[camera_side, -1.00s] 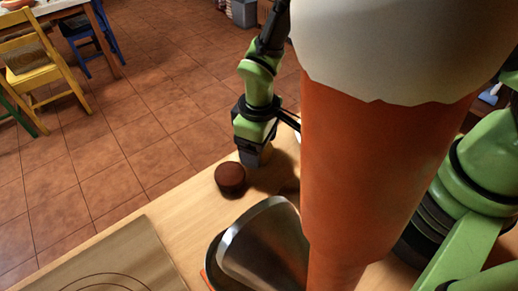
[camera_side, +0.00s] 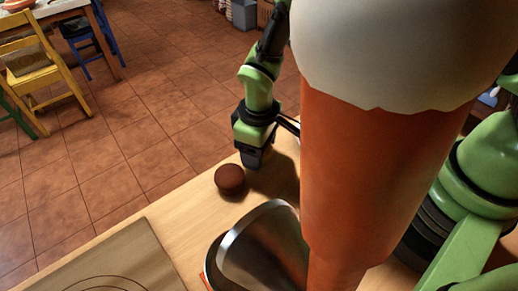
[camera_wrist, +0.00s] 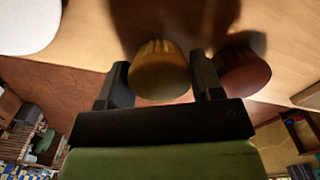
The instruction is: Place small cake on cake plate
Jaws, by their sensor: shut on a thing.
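My gripper (camera_wrist: 162,78) is shut on a small yellow-brown cake (camera_wrist: 158,72) with a ridged side, held between its two dark fingers in the wrist view. In the side view my gripper (camera_side: 255,157) is low over the counter, and the held cake is mostly hidden by it. A dark brown round cake (camera_side: 230,179) stands on the counter just left of my gripper; it also shows beside the right finger in the wrist view (camera_wrist: 245,74). A white rounded thing (camera_wrist: 27,22) at the wrist view's upper left may be a plate; I cannot tell.
A tall orange and white object (camera_side: 385,165) blocks much of the side view. A shiny metal piece (camera_side: 266,245) stands at the front of the wooden counter (camera_side: 170,215). A board with ring marks (camera_side: 75,270) lies at the lower left. The counter's far edge is close to my gripper.

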